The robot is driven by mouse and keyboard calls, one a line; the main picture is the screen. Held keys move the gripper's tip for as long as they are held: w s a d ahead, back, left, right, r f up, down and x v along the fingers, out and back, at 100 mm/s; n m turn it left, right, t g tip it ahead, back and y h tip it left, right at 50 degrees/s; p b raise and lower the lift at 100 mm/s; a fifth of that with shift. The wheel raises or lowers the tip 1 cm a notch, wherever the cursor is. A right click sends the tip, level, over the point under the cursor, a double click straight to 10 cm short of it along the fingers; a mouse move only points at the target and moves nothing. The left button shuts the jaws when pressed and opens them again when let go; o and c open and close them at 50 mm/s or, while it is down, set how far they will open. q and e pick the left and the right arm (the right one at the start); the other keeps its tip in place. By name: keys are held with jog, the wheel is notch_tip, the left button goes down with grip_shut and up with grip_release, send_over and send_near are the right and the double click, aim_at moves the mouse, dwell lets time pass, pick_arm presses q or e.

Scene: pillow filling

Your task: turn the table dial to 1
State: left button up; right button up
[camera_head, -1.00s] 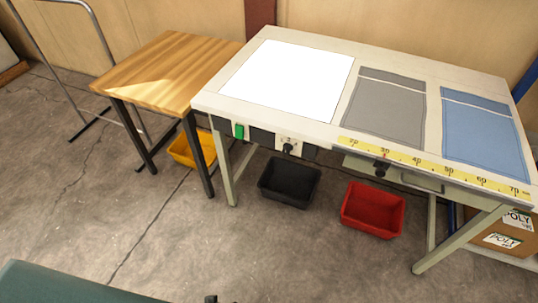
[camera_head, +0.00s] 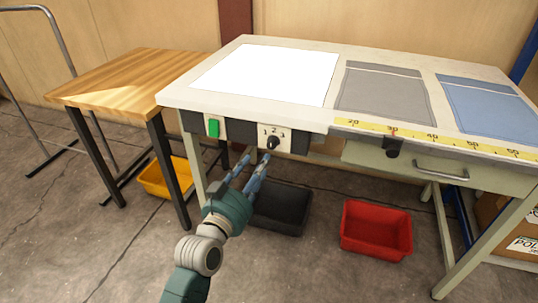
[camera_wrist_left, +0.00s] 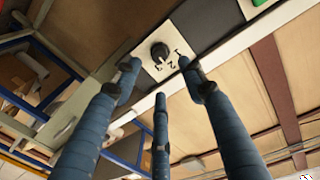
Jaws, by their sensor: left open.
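The table dial (camera_head: 273,143) is a small black knob on a white plate marked 1, 2, 3, on the front edge of the worktable (camera_head: 180,98). Which number it points to is too small to tell. My left gripper (camera_head: 256,157) is open and empty, its blue fingers reaching up just below and left of the dial in the head view. In the left wrist view, the dial (camera_wrist_left: 160,52) shows between and beyond the spread fingertips (camera_wrist_left: 158,72), apart from them. My right gripper is not in view.
A green switch (camera_head: 213,128) is left of the dial. A black bin (camera_head: 280,208) and a red bin (camera_head: 377,229) stand below. A wooden table (camera_head: 125,78) stands at left.

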aim_at(270, 147)
pick_arm(q)
jog(key=b+x, duration=0.1)
jog(key=x, duration=0.8)
jog(key=shift+f, duration=0.1)
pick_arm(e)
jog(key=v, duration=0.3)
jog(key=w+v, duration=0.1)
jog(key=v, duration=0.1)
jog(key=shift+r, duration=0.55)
